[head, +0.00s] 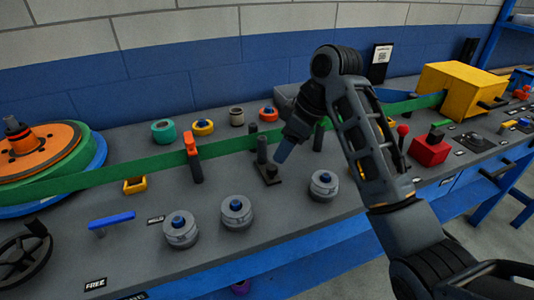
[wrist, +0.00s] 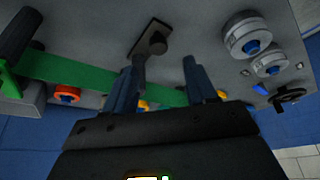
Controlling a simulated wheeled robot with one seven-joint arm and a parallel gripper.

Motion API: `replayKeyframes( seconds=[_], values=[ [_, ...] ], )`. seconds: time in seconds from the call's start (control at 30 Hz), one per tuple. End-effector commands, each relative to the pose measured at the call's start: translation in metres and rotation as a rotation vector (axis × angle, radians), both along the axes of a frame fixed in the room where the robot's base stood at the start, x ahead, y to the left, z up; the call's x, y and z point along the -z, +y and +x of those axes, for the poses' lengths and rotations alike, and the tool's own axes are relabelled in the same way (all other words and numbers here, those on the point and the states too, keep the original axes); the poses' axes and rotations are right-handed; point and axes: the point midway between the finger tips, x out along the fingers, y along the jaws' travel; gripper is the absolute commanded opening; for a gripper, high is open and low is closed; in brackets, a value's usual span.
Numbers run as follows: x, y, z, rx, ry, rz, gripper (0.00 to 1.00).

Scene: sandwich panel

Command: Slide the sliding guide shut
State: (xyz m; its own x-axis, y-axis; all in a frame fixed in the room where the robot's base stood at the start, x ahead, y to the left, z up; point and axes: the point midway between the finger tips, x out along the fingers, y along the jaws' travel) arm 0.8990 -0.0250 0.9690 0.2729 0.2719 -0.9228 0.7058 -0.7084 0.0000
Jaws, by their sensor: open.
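What looks like the sliding guide (head: 268,176) is a dark plate with a short knob and a taller post, at mid-bench on the near side of the green band (head: 230,147). In the wrist view, the guide (wrist: 154,38) is above and between the fingers, its post reaching down beside the left finger. My gripper (head: 283,152) is just right of the guide, pointing down toward the bench. In the wrist view, my gripper (wrist: 163,82) has its fingers wide apart with nothing clearly held. I cannot tell whether a finger touches the post.
An orange-handled lever (head: 193,155) stands left of the guide. A yellow box (head: 460,88) and red block (head: 430,148) are at right. A green and orange reel (head: 40,150) is at left.

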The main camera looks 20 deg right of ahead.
Motion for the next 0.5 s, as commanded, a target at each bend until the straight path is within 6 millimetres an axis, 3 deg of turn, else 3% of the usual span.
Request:
replayKeyframes(
  seconds=[0.17, 0.5],
  values=[
    [0.009, 0.002, 0.003, -0.004, 0.008, -0.002, 0.56],
    [0.056, 0.016, 0.016, -0.003, 0.006, -0.002, 0.56]
  ],
)
